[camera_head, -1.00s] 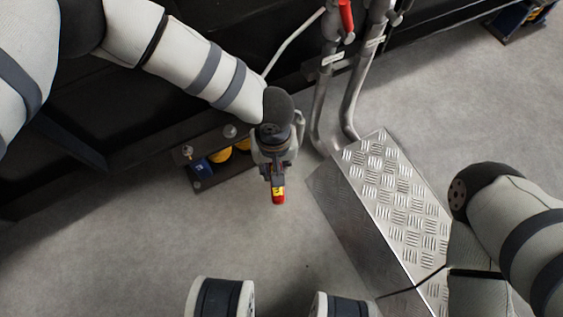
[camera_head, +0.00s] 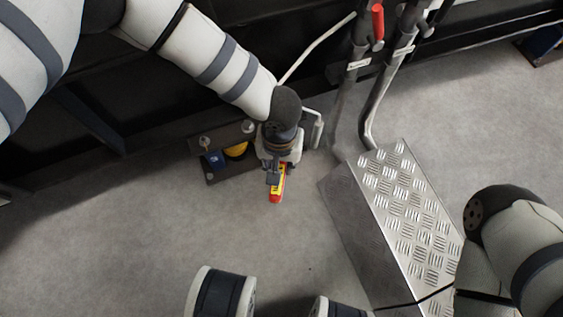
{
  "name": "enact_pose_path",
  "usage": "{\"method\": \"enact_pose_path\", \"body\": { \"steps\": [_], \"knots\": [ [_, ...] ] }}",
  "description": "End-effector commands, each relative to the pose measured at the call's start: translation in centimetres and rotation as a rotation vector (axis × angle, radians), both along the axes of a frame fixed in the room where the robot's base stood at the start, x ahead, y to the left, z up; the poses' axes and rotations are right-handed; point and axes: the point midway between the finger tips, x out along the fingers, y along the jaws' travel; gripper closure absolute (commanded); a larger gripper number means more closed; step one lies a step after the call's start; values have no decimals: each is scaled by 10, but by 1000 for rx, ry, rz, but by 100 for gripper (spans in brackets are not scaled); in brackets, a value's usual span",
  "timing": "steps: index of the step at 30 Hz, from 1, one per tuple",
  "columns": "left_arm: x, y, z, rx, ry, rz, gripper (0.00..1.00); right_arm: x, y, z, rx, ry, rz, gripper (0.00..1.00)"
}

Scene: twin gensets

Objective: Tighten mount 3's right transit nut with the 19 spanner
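My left gripper (camera_head: 274,176) is seen from above beside the mount, with its fingers pointing down. It is shut on a tool with a red and yellow handle (camera_head: 278,190), which looks like the spanner. The handle's end sticks out toward me; the tool's jaw and its size mark cannot be seen. The mount (camera_head: 212,178) is a dark bracket low on the black frame, with a blue part (camera_head: 214,159), a yellow part (camera_head: 236,149) and light bolt heads or nuts. My gripper and wrist cover its right side, so the right nut is hidden. My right gripper is out of view.
A tread-plate step (camera_head: 412,225) stands right of the gripper. Grey pipes (camera_head: 378,105) with a red valve handle (camera_head: 377,20) rise behind it. The black frame (camera_head: 130,125) runs along the back. The grey floor in front of the mount is clear.

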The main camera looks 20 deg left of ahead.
Motion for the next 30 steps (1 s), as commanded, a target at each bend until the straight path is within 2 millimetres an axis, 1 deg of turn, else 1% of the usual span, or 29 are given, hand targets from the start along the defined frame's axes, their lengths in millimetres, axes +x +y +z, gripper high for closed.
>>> {"method": "enact_pose_path", "body": {
  "steps": [1, 9, 13, 22, 30],
  "knots": [
    [-2, 6, -2, 14, 7, 5, 100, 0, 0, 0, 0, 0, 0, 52],
    [-2, 22, -2, 15, 6, -90, 100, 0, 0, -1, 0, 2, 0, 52],
    [-3, 25, -2, 14, 7, -115, 100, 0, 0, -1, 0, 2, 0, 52],
    [-2, 27, -2, 14, 6, -121, 100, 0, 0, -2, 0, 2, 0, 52],
    [-1, 42, -2, 15, 6, -216, 100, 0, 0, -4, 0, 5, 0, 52]
  ]
}}
